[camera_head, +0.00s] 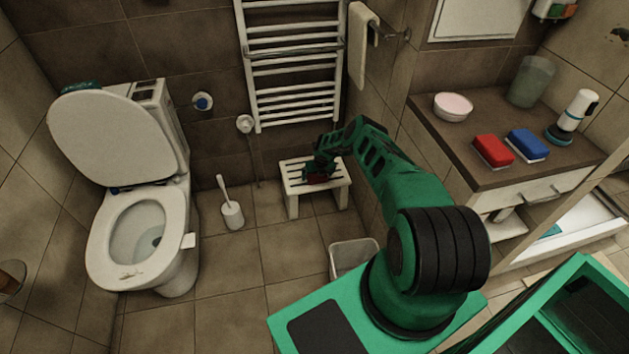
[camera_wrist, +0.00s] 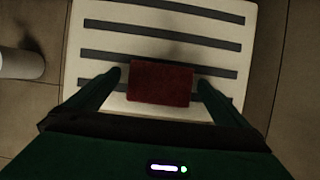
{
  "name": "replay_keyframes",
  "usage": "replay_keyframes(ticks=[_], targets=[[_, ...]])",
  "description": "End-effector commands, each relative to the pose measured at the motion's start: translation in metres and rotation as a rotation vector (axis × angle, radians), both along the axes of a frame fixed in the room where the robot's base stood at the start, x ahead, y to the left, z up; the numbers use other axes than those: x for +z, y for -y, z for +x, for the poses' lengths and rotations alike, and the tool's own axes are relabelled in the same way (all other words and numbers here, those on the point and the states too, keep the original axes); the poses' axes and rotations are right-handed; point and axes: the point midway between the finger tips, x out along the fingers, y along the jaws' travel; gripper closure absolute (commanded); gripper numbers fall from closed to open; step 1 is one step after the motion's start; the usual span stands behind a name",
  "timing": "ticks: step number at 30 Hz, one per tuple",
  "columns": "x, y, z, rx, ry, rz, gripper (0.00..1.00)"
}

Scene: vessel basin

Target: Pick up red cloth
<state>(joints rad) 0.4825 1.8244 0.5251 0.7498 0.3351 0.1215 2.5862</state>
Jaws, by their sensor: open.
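The red cloth (camera_wrist: 160,85) is a small dark red rectangle lying flat on the slatted white stool (camera_wrist: 150,14) in the wrist view. My gripper (camera_wrist: 158,75) is open, with one fingertip on each side of the cloth and a gap at each side. In the head view the stool (camera_head: 300,187) stands on the floor below the towel rail. My gripper (camera_head: 318,174) is over its top there.
A toilet brush holder (camera_head: 232,214) stands left of the stool, near the toilet (camera_head: 140,240). A bin (camera_head: 352,256) is in front of the stool. A red sponge (camera_head: 492,150) and a blue sponge (camera_head: 527,145) lie on the counter (camera_head: 480,110) at right.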

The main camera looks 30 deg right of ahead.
Motion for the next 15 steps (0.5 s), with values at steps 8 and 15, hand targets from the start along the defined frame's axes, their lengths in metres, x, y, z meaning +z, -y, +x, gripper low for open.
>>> replay_keyframes(ticks=[8, 15], targets=[[-0.0007, -0.0002, 0.0006, 0.001, 0.0, 0.0, 0.0], [-0.0005, -0.0003, 0.0007, 0.001, 0.0, 0.001, 0.44]])
